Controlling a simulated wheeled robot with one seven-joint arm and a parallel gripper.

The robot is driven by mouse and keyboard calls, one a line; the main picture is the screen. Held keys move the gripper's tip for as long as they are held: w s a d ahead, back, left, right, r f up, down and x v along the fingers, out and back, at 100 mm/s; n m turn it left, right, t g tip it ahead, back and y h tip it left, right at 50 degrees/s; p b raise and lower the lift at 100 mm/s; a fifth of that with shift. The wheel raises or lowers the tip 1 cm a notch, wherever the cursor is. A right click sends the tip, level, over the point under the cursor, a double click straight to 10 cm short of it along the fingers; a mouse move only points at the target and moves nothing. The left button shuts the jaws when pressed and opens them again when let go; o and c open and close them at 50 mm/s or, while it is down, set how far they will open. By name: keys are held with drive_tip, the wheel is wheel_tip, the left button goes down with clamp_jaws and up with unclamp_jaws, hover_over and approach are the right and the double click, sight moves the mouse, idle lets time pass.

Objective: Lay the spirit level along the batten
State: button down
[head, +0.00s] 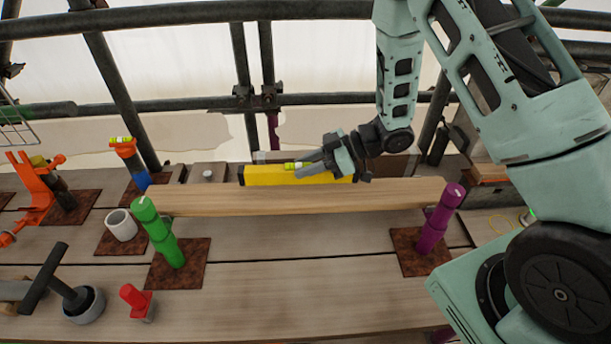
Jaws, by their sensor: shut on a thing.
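The spirit level (264,175) is a yellow bar with a dark left end and a green vial on its top edge. My gripper (304,170) is shut on it near the middle. The level looks roughly parallel to the batten. It shows just beyond the batten's far edge, and I cannot tell whether it touches the batten. The batten (300,198) is a long pale wooden board. Its left end is by a green post (160,232) and its right end by a purple post (440,218). My gripper hides part of the level's right half.
Scaffold tubes (200,105) run behind. The front planks (300,300) are clear in the middle.

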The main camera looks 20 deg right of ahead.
sight(307, 179)
drive_tip(key=shift+f+p, duration=0.55)
drive_tip(key=shift+f, duration=1.6)
drive_tip(key=c, duration=1.1)
unclamp_jaws()
